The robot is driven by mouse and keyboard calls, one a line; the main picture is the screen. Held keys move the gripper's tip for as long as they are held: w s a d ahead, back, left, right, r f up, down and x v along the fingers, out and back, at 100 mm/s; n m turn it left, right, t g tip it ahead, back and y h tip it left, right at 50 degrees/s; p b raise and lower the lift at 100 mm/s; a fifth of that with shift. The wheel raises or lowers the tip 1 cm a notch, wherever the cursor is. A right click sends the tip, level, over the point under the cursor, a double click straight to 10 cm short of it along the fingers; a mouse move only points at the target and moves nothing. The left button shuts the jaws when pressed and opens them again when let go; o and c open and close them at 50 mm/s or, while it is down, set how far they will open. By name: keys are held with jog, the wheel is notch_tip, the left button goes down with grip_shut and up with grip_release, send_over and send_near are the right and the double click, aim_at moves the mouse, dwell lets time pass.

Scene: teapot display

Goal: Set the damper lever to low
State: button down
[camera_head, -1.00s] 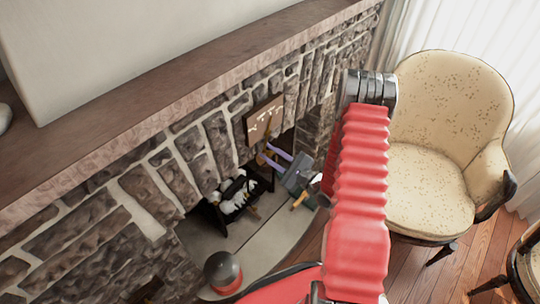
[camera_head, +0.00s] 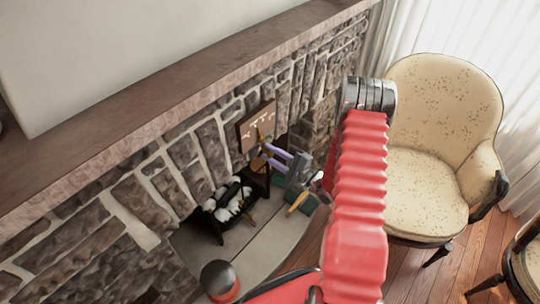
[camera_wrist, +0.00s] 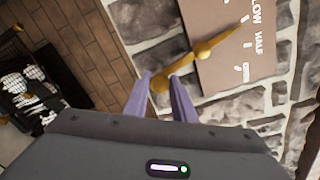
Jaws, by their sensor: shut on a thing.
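The damper plate (camera_wrist: 232,75) is a tan board on the stone wall with LOW and HALF printed on it. It also shows in the head view (camera_head: 246,131). The brass damper lever (camera_wrist: 203,48) crosses the plate, its thin end pointing toward the printed side near LOW and its knob (camera_wrist: 160,82) hanging off the plate's edge. My gripper (camera_wrist: 161,84) has its two purple fingers around the knob end and is shut on it. In the head view my gripper (camera_head: 262,155) reaches the lever from the right. The exact mark under the pointer is hard to tell.
Below the plate is the fireplace opening with a black grate of white logs (camera_head: 234,203) on a pale hearth (camera_head: 263,240). A dark round-topped object (camera_head: 219,281) stands at the hearth's front. A cream armchair (camera_head: 428,180) stands right. The mantel (camera_head: 130,110) runs above.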

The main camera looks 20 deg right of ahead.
jog(key=shift+s+a, duration=0.1)
jog(key=shift+s, duration=0.05)
jog(key=c, duration=1.5)
grip_release()
jog(key=shift+c, duration=0.2)
jog(key=v, duration=1.3)
jog(key=shift+s+d, duration=0.25)
jog(key=shift+s, duration=0.05)
jog(key=shift+c, duration=0.4)
